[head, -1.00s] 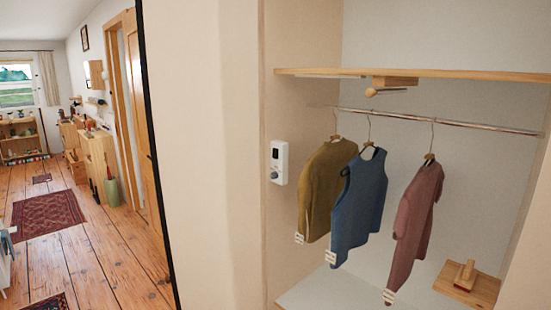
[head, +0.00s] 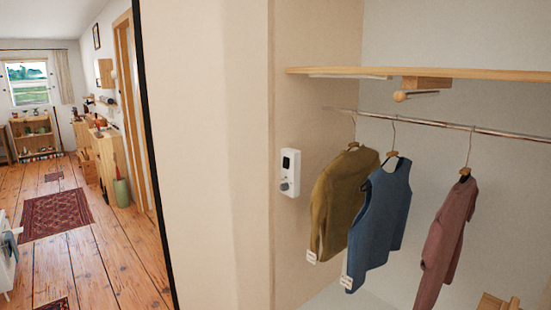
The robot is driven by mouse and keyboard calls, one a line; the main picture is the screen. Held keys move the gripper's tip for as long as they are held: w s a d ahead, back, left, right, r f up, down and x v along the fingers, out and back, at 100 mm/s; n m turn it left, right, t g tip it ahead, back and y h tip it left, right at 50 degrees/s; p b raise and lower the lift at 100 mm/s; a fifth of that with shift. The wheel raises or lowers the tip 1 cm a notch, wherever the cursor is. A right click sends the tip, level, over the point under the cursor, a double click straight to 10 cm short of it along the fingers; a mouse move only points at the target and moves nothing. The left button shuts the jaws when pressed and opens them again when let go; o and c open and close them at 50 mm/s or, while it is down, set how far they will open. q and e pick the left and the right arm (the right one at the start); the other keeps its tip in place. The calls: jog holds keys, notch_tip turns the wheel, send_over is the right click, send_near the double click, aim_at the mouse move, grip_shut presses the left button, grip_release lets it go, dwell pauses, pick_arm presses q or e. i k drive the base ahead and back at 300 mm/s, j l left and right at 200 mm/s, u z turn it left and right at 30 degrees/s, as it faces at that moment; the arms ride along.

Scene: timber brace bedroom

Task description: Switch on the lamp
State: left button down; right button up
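No lamp can be made out for certain in the head view. A white wall unit (head: 289,172) with a dark display and a grey knob is fixed on the closet's left inner wall. A wooden fixture with a round knob (head: 400,96) hangs under the closet shelf (head: 440,73). Neither of my grippers is in view.
An olive garment (head: 340,195), a blue vest (head: 378,222) and a mauve garment (head: 447,240) hang from the rail (head: 450,126). A pale wall (head: 205,160) stands close in front. At left, open plank floor (head: 110,265) with rugs (head: 55,214) runs to a far shelf (head: 38,138) and window.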

aim_at(286, 164)
jog(key=i+l+u, duration=0.1)
jog(key=i, duration=0.45)
jog(key=i+l, duration=0.2)
jog(key=i, duration=0.3)
jog(key=i+l+u, duration=0.15)
jog(key=i, duration=0.4)
